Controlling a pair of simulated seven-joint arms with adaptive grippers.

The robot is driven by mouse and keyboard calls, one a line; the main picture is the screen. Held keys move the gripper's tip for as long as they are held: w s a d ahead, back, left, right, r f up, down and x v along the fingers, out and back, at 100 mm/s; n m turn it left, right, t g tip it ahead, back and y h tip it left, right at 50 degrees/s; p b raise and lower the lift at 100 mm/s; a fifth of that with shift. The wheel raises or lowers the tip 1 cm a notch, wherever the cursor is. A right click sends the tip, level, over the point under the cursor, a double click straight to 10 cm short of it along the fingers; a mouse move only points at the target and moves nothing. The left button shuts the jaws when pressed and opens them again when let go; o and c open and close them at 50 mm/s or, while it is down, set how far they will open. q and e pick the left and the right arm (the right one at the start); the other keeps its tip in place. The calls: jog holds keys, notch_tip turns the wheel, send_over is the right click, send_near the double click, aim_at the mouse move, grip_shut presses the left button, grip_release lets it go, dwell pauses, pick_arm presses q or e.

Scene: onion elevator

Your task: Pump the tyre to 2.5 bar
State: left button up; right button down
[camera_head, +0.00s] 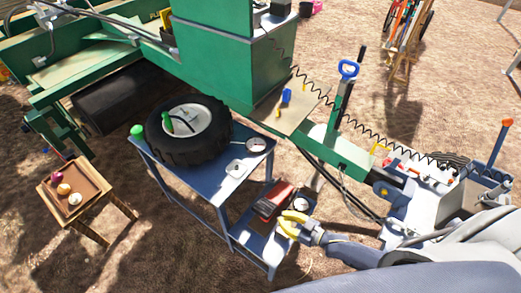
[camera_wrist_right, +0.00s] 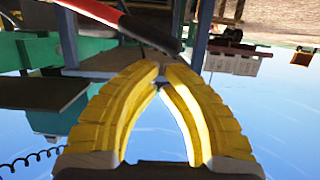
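The black tyre (camera_head: 213,147) lies flat on the blue bench (camera_head: 213,188), its pale hub (camera_head: 200,121) facing up. A dark and green curved piece lies on the hub. A red and black device (camera_head: 272,203) sits on the bench's lower shelf, with a round white-faced dial (camera_head: 302,204) beside it. My right gripper (camera_head: 288,222) has yellow fingers and is beside that shelf, near the red device. In the right wrist view its fingertips (camera_wrist_right: 161,70) come together with nothing visible between them. A red and black bar (camera_wrist_right: 122,22) passes just beyond them. My left gripper is out of view.
A wooden table with a tray (camera_head: 93,182) stands at left. A green machine (camera_head: 215,55) stands behind the bench. A coiled black hose (camera_head: 350,122) runs right.

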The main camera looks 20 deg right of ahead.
jog(key=shift+d, duration=0.1)
jog(key=w+d+r+m+y, duration=0.1)
jog(key=w+d+r+m, duration=0.1)
jog(key=r, duration=0.4)
jog(key=shift+w+d+m+g, duration=0.25)
jog(key=shift+d+m, duration=0.25)
jog(key=shift+d, duration=0.25)
send_over(267, 206)
jog(key=shift+w+d+f, duration=0.2)
jog(key=shift+f, duration=0.4)
jog(key=shift+w+d+f, duration=0.2)
jog(key=shift+f, duration=0.35)
jog(key=shift+s+a+f, duration=0.1)
jog(key=shift+s+f, duration=0.1)
jog(key=shift+f, duration=0.35)
jog(key=shift+s+a+f, duration=0.1)
jog(key=shift+s+f, duration=0.05)
jog(key=shift+f, duration=0.35)
jog(key=shift+s+a+f, duration=0.15)
jog(key=shift+a+f, duration=0.1)
jog(key=shift+f, duration=0.6)
